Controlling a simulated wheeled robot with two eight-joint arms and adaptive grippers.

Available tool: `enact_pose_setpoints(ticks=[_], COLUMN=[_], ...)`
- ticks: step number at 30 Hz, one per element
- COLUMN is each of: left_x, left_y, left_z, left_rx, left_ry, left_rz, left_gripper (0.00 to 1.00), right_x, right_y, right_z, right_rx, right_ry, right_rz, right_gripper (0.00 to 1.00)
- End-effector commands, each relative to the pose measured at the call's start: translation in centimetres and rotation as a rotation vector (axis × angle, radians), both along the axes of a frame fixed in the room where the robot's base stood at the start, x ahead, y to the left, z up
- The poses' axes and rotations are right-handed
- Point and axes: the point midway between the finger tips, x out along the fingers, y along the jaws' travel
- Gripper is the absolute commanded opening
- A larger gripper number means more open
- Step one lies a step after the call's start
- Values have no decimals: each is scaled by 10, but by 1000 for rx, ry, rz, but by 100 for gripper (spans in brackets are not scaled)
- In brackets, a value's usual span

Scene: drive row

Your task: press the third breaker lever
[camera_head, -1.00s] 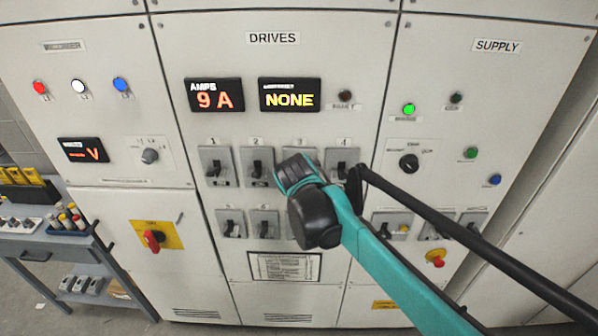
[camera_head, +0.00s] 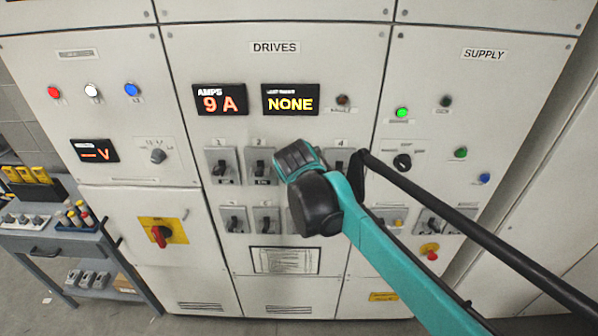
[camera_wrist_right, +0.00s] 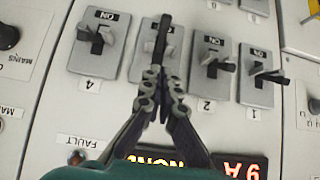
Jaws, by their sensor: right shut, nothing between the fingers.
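The third breaker (camera_wrist_right: 150,49) is a grey plate in the wrist view, between breakers 4 and 2. A dark bar, apparently its lever (camera_wrist_right: 164,35), shows just beyond my fingertips; whether they touch cannot be told. My right gripper (camera_wrist_right: 163,73) is shut and empty in front of this breaker. In the head view my teal wrist covers the third breaker and its number. Breaker 4 (camera_wrist_right: 98,45), breaker 2 (camera_wrist_right: 211,66) and breaker 1 (camera_wrist_right: 259,75) show their levers beside it. My left gripper is not in view.
The amps display (camera_head: 221,99) reads 9 A and the display beside it (camera_head: 290,98) reads NONE. A lower row of breakers (camera_head: 233,219) sits beneath. A red rotary switch (camera_head: 161,236) is on the left cabinet. A cart (camera_head: 80,248) stands at far left.

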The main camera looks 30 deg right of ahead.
Motion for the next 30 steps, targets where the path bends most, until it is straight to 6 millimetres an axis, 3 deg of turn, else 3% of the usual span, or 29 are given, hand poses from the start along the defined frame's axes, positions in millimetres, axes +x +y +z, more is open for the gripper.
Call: enact_pose_setpoints(ticks=[6,13,30], left_x=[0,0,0], left_y=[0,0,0], left_z=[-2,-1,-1], left_rx=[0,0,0], left_ry=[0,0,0], left_rz=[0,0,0], left_gripper=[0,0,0], right_x=[-38,-65,-72], right_y=[23,40,44], right_z=[10,22,25], right_rx=[0,0,1], right_ry=[1,1,1], right_rz=[4,4,0], right_gripper=[0,0,0])
